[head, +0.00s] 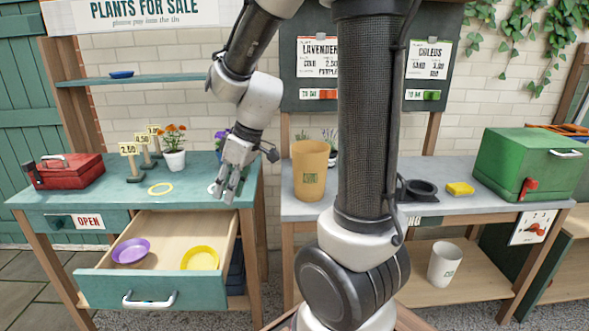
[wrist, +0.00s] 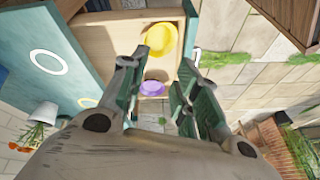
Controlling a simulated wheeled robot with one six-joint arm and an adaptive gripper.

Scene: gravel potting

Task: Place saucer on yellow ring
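A yellow ring (head: 160,189) lies flat and bare on the green tabletop (head: 110,197). A paler ring lies right of it, partly behind my gripper; it shows whole in the wrist view (wrist: 48,62). An open drawer (head: 225,244) below holds a purple saucer (head: 131,250) on the left and a yellow saucer (head: 200,258) on the right; the wrist view shows the purple saucer (wrist: 152,88) and the yellow saucer (wrist: 162,40). A blue saucer (head: 121,74) sits on the wall shelf. My gripper (head: 224,196) is open and empty, above the table's right part.
A flowerpot (head: 174,160), price signs (head: 130,149) and a red toolbox (head: 69,170) stand behind the rings. The grey bench (head: 450,205) at right carries a tan pot (head: 310,170), a yellow block (head: 460,188) and a green box (head: 525,165). A gap separates the tables.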

